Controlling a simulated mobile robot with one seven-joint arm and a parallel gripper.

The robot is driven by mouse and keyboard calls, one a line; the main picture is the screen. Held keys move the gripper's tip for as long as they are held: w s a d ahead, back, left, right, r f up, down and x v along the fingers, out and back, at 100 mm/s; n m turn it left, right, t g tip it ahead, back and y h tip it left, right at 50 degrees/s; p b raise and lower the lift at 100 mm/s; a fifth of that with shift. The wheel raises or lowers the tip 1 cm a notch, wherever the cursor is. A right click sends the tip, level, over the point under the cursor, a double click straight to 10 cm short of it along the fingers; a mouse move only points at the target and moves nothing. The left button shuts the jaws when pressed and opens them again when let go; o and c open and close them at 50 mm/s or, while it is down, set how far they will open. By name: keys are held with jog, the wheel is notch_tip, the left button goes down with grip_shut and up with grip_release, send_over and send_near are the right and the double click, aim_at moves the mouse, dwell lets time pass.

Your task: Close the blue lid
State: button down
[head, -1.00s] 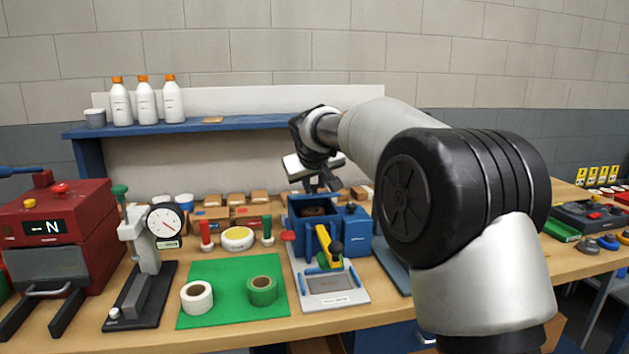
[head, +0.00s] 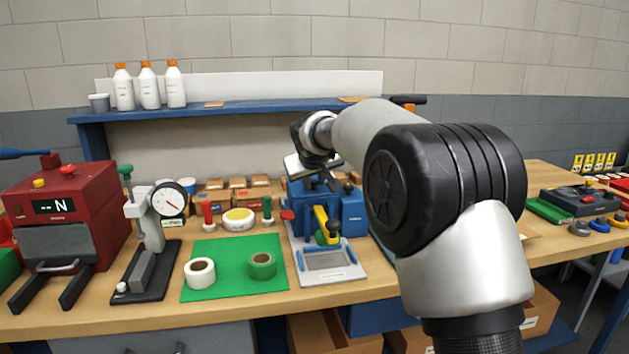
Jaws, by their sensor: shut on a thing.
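The blue stacker box (head: 351,214) stands on a pale base plate on the wooden bench, with a yellow lever with a black knob in front. Its blue lid (head: 299,190) shows as a blue surface under my gripper, over the box's top. My gripper (head: 325,184) points down at the top of the box and is shut on the lid. The fingertips are small and partly hidden, so the exact contact is unclear. The dark opening of the box does not show now.
A green mat (head: 228,270) with a white roll (head: 200,272) and a green roll (head: 262,266) lies to the left. A dial gauge stand (head: 150,240) and a red machine (head: 68,215) stand further left. A blue shelf (head: 215,112) runs behind.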

jog(key=shift+s+f, duration=0.25)
jog(key=shift+f, duration=0.9)
jog(key=c, duration=1.8)
grip_release()
jog(key=shift+c, duration=0.2)
jog(key=w+r+p+v, duration=0.1)
jog(key=p+v, duration=0.1)
jog(key=v, duration=1.6)
jog(key=shift+r+p, duration=0.35)
jog(key=shift+r, duration=0.05)
jog(key=shift+d, duration=0.1)
